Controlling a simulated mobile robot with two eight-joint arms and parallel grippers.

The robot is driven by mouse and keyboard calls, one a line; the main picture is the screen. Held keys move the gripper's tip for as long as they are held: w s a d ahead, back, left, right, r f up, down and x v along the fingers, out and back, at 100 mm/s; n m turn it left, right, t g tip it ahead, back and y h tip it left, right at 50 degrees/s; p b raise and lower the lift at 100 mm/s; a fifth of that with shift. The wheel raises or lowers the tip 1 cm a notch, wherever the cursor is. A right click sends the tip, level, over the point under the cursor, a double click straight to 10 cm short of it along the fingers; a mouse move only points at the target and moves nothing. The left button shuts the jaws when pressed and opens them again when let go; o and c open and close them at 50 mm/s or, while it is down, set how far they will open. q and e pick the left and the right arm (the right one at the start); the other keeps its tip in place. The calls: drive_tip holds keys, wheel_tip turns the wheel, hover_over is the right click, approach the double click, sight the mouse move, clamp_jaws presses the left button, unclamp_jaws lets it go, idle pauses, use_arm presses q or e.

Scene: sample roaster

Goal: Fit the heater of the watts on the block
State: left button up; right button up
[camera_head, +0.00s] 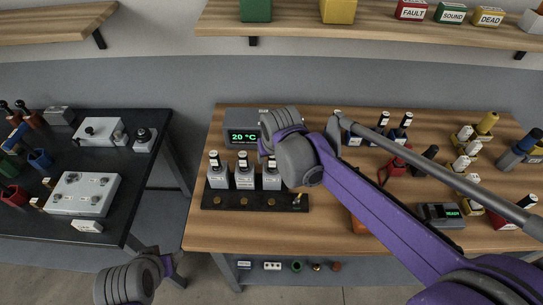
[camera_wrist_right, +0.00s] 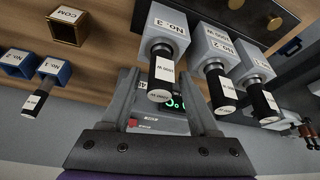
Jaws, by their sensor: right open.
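Three grey blocks stand on a black base (camera_head: 230,199): No. 1 (camera_head: 218,179), No. 2 (camera_head: 244,179) and No. 3 (camera_head: 271,180). Each carries a black-handled heater with white labels; the heater on No. 3 (camera_wrist_right: 161,82) shows in the right wrist view, its watts too small to read surely. Other heaters (camera_head: 383,121) stand in blue holders (camera_head: 395,136) at the right. My right gripper (camera_wrist_right: 162,103) is open, its fingers either side of the No. 3 heater's handle, contact unclear. My left gripper (camera_head: 172,264) is low at the left, its fingers unclear.
A grey unit reading 20 °C (camera_head: 244,138) stands behind the blocks. A small READY unit (camera_head: 440,214), red and yellow items lie at right, partly behind my right arm. A black table (camera_head: 120,170) is at left; a gap separates the tables.

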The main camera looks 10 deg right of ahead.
drive_tip(key=v, duration=1.2)
use_arm(q)
drive_tip(key=shift+w+r+p, duration=0.35)
drive_tip(key=shift+w+r, duration=0.15)
drive_tip(key=shift+r, duration=0.4)
use_arm(e)
drive_tip(key=s+d+f, duration=0.2)
drive_tip(key=s+f, duration=0.4)
drive_tip(key=s, duration=0.1)
drive_tip(key=s+d+f+t, duration=0.1)
drive_tip(key=s+d+f, duration=0.1)
drive_tip(key=s+f, duration=0.5)
drive_tip(key=shift+d+f, duration=0.15)
drive_tip(key=shift+d, duration=0.25)
drive_tip(key=shift+s, duration=0.1)
